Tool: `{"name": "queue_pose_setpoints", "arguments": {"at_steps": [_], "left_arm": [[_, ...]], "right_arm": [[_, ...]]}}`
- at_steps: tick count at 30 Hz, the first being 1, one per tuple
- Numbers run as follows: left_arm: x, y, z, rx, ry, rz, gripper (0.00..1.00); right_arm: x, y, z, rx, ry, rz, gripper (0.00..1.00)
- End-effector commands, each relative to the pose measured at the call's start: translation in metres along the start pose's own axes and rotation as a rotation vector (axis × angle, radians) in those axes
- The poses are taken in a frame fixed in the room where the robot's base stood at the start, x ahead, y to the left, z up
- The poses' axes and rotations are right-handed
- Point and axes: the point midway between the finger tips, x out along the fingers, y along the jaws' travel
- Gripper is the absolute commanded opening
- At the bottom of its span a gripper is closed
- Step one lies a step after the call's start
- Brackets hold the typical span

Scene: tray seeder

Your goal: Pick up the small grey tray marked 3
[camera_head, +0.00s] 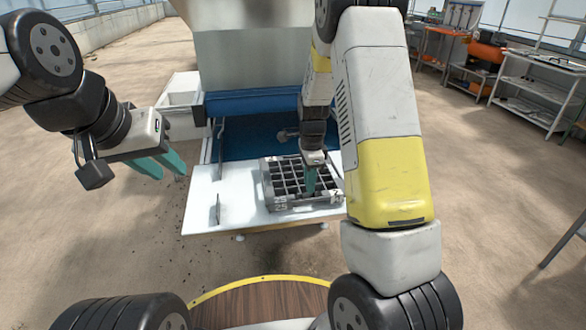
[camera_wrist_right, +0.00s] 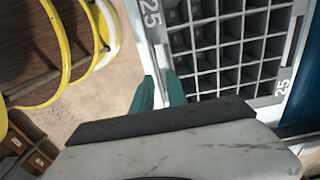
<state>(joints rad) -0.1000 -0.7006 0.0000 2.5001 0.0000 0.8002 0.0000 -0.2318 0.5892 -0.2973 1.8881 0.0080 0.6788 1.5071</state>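A grey tray (camera_head: 267,190) with many square cells rests on the white shelf of a machine in the middle of the head view. In the right wrist view the tray (camera_wrist_right: 223,45) shows the number 25 on its rim; I see no 3. My right gripper (camera_head: 311,188) is at the tray's near side, pointing down. In the right wrist view its teal fingers (camera_wrist_right: 160,80) lie close on either side of the tray's edge wall and look shut on it. My left gripper (camera_head: 168,166) hangs empty left of the shelf, its fingers apart.
The white shelf (camera_head: 200,205) has bare room left of the tray, with a small upright bracket (camera_head: 217,209). A blue panel (camera_head: 250,140) stands behind the tray.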

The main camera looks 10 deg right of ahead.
Motion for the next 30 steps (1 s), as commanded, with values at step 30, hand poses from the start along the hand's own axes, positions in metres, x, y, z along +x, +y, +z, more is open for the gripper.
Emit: {"name": "queue_pose_setpoints", "arguments": {"at_steps": [30], "left_arm": [[0.0, 0.0, 0.0, 0.0, 0.0, 0.0, 0.29]], "right_arm": [[0.077, 0.004, 0.004, 0.006, 0.001, 0.003, 0.0]]}}
